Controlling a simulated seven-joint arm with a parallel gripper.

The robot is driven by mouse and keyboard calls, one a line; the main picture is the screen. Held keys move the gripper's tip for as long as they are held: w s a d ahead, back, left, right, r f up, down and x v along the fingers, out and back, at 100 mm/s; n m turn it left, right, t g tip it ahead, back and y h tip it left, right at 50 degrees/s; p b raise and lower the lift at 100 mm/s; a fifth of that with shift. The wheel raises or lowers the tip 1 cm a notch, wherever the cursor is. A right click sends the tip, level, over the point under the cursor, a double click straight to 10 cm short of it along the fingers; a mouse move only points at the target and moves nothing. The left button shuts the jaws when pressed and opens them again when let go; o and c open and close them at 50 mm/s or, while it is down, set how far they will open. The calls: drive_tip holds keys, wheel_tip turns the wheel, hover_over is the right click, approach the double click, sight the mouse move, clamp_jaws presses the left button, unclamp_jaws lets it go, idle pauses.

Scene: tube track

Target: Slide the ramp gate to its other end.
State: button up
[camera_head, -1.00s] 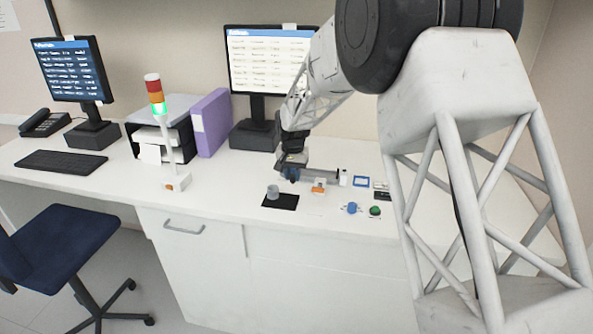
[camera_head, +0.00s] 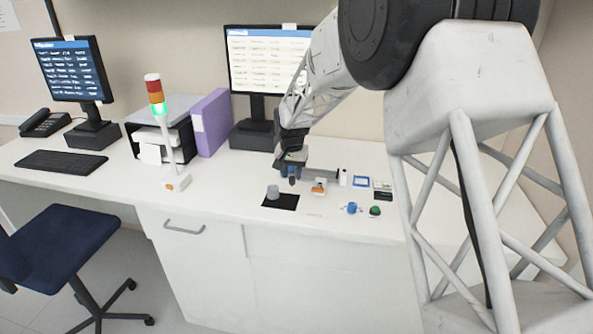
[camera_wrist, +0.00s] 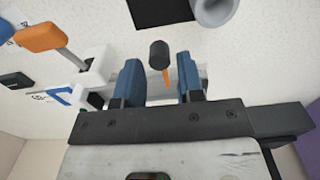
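My gripper (camera_wrist: 160,80) points down at the desk with its two blue fingers apart. A black knob (camera_wrist: 159,54) with a thin orange strip under it shows in the gap between them, touching neither finger as far as I can see. It looks like the handle of the ramp gate, but I cannot be sure. A grey tube track (camera_head: 326,173) runs right from under my gripper in the head view. The fingers and wrist cover part of it. In the head view my gripper (camera_head: 298,172) is low over the track's left end.
A grey cup (camera_head: 273,191) stands on a black mat (camera_head: 284,203) at front left. A white cylinder (camera_head: 343,178), a blue-framed panel (camera_head: 361,181), a blue knob (camera_head: 351,208) and a green button (camera_head: 375,211) lie right.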

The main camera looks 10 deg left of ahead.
drive_tip(key=shift+r, duration=1.85)
drive_tip(key=shift+s+d+r, duration=0.15)
drive_tip(key=shift+d+r, duration=0.1)
drive_tip(key=shift+d, duration=0.05)
drive_tip(key=s+d+r+t, duration=0.1)
drive_tip(key=s+d+r, duration=0.6)
drive_tip(key=s+d, duration=0.4)
drive_tip(key=s+d+r, duration=0.7)
drive_tip(key=s+d, duration=0.1)
drive_tip(key=d, duration=0.5)
drive_tip(key=s+d+f, duration=0.1)
drive_tip(key=s+d, duration=0.3)
drive_tip(key=s, duration=0.5)
drive_tip(key=s+d+f+t, duration=0.1)
drive_tip(key=s+d, duration=0.4)
drive_tip(key=s, duration=0.5)
drive_tip(key=s+d+f, duration=0.1)
drive_tip(key=s+d, duration=0.3)
drive_tip(key=s, duration=0.6)
drive_tip(key=shift+d+t, duration=0.3)
